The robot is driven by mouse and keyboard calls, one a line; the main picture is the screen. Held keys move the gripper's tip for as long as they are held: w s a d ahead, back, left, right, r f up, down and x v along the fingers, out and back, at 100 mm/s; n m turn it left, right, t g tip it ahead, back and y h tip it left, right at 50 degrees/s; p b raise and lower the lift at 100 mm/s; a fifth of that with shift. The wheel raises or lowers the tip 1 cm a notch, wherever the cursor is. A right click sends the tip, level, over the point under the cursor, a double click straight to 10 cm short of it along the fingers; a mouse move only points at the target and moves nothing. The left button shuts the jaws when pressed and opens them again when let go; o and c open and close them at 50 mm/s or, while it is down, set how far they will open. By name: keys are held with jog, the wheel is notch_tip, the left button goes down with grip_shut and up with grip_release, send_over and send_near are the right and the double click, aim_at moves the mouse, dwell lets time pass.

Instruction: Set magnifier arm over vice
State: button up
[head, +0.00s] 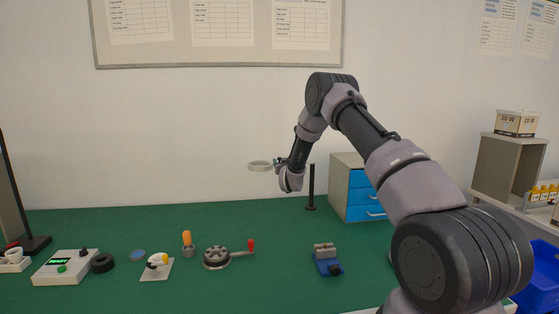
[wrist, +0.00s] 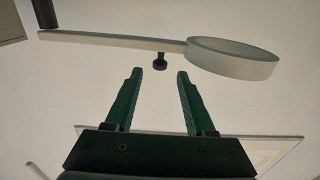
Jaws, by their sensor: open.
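The magnifier has a pale ring (head: 260,166) at the end of a thin arm on a black post (head: 311,190). In the head view the ring hangs left of the post, left of and behind the blue vice (head: 327,264), not above it. My gripper (head: 278,163) is beside the ring and hides most of the magnifier arm. In the wrist view, the magnifier arm (wrist: 115,41) runs across to the ring (wrist: 232,60). A small dark knob (wrist: 160,62) under it lies just beyond the gap of my open gripper (wrist: 159,73). The vice is outside the wrist view.
A drawer cabinet (head: 349,185) with blue drawers stands right of the post. On the green bench (head: 110,225) stand a crank device (head: 216,258), an orange-handled tool (head: 187,240) and a tester box (head: 66,267) reading READY. The bench around the vice is clear.

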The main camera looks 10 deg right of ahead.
jog(key=shift+w, duration=2.8)
grip_shut()
